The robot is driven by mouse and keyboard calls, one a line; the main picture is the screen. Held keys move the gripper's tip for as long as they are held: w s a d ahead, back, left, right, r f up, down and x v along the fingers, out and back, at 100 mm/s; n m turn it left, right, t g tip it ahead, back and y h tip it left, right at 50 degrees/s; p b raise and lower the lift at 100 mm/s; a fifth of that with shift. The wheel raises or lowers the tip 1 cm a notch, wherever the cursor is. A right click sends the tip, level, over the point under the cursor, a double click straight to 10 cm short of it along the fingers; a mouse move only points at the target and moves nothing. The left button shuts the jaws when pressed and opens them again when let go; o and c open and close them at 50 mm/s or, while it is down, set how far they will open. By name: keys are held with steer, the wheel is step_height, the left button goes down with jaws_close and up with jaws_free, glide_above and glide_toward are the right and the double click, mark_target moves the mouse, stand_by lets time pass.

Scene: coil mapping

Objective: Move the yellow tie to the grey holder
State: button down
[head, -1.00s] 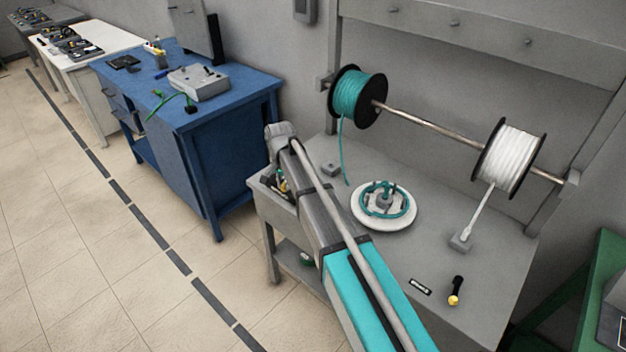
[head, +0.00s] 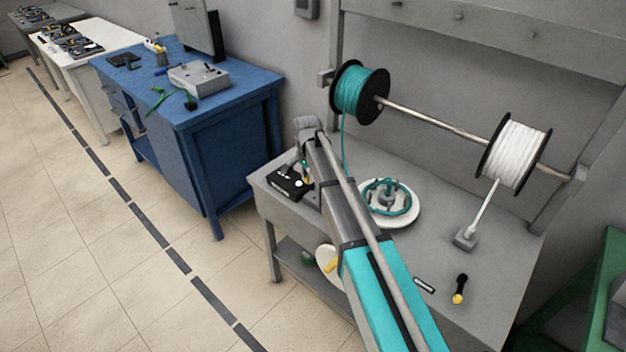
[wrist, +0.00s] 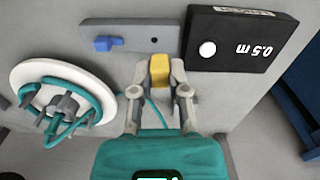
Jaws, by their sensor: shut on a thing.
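In the wrist view my gripper (wrist: 160,76) is shut on the yellow tie (wrist: 160,68), a small block between its two fingertips. The grey holder (wrist: 185,33) is a flat bar just beyond the tie. A blue tie (wrist: 105,43) sits at its left part, and a small dark hole shows at its right part. The held tie is close to the holder's near edge; I cannot tell whether they touch. In the head view my arm covers most of this area.
A black box (wrist: 235,42) marked 0.5 m stands right of the holder. A teal coil (head: 373,205) lies on a white disc (head: 412,216). A teal spool (head: 357,90) and a white spool (head: 514,152) hang on a rod. A black-and-yellow tool (head: 460,288) lies at front right.

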steer(key=shift+w+d+f+m, duration=0.2)
steer(key=shift+w+d, duration=0.15)
steer(key=shift+d, duration=0.15)
steer(key=shift+w+d+f+m, duration=0.2)
steer(key=shift+w+d, duration=0.1)
steer(key=shift+d, duration=0.2)
steer(key=b, duration=0.5)
glide_above(314, 198)
steer(key=shift+f, duration=2.3)
steer(key=shift+f, duration=0.15)
steer(key=shift+f+b, duration=0.4)
steer(key=shift+b, duration=0.1)
steer(key=shift+w+f+b, duration=0.1)
steer(key=shift+f+b, duration=0.45)
steer(key=shift+f+b, duration=0.6)
steer(key=shift+b, duration=0.1)
steer(key=c, duration=0.5)
jaws_free()
steer(key=shift+c, duration=0.2)
